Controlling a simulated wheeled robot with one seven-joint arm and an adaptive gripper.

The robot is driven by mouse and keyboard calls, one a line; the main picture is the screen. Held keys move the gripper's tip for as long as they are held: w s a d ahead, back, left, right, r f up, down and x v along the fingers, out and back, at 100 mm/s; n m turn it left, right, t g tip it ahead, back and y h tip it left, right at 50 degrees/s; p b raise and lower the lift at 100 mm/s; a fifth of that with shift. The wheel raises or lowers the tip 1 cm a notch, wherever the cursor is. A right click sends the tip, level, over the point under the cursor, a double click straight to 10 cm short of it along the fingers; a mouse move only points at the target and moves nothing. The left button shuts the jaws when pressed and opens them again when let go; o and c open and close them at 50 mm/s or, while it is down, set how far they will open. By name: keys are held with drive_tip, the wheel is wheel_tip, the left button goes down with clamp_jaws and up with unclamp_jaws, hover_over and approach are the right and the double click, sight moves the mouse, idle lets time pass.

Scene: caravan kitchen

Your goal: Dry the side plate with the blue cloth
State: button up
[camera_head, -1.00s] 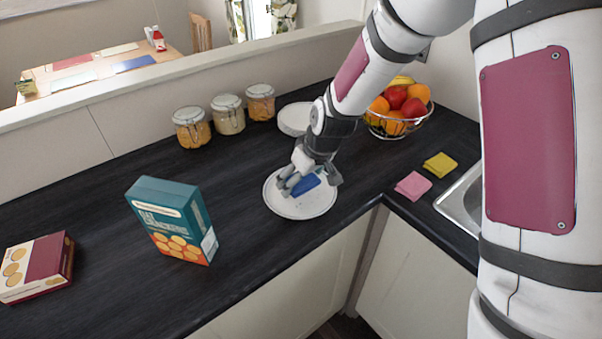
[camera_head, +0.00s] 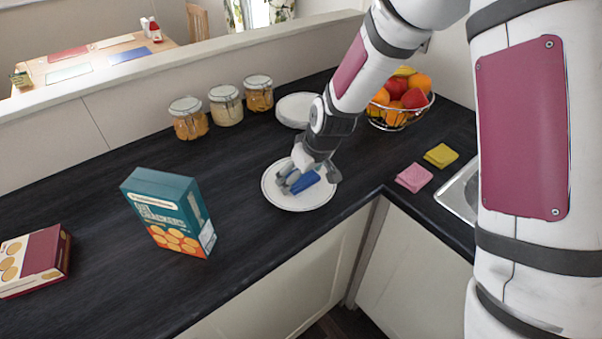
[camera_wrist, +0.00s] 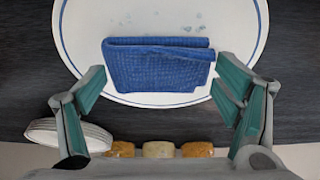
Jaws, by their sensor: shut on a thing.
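The side plate (camera_head: 290,204), white with a dark rim line, lies flat on the dark worktop near its front edge. In the wrist view the plate (camera_wrist: 235,25) shows a few small water drops near its middle. The folded blue cloth (camera_head: 307,182) lies over the plate; it also shows in the wrist view (camera_wrist: 158,66). My gripper (camera_head: 306,180) points down over the plate, its fingers spread wide and closed on the two ends of the cloth. In the wrist view the gripper (camera_wrist: 160,88) has one finger at each end of the cloth.
A plate stack (camera_head: 296,110) and fruit basket (camera_head: 402,112) stand behind my gripper. Three jars (camera_head: 226,106) line the back. A cracker box (camera_head: 170,214) stands left. Pink (camera_head: 413,178) and yellow (camera_head: 441,156) cloths lie right, by the sink (camera_head: 462,192).

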drive_tip(key=shift+f, duration=0.6)
drive_tip(key=shift+s+d+r, duration=0.2)
drive_tip(key=shift+s+d, duration=0.1)
drive_tip(key=shift+s, duration=0.2)
drive_tip(key=shift+w+d+f, duration=0.1)
drive_tip(key=shift+w+d, duration=0.15)
drive_tip(key=shift+w, duration=0.3)
drive_tip(key=shift+w+a, duration=0.1)
drive_tip(key=shift+w, duration=0.05)
drive_tip(key=shift+w+a+b, duration=0.25)
drive_tip(key=shift+w+b, duration=0.05)
drive_tip(key=shift+b, duration=0.05)
drive_tip(key=shift+a, duration=0.1)
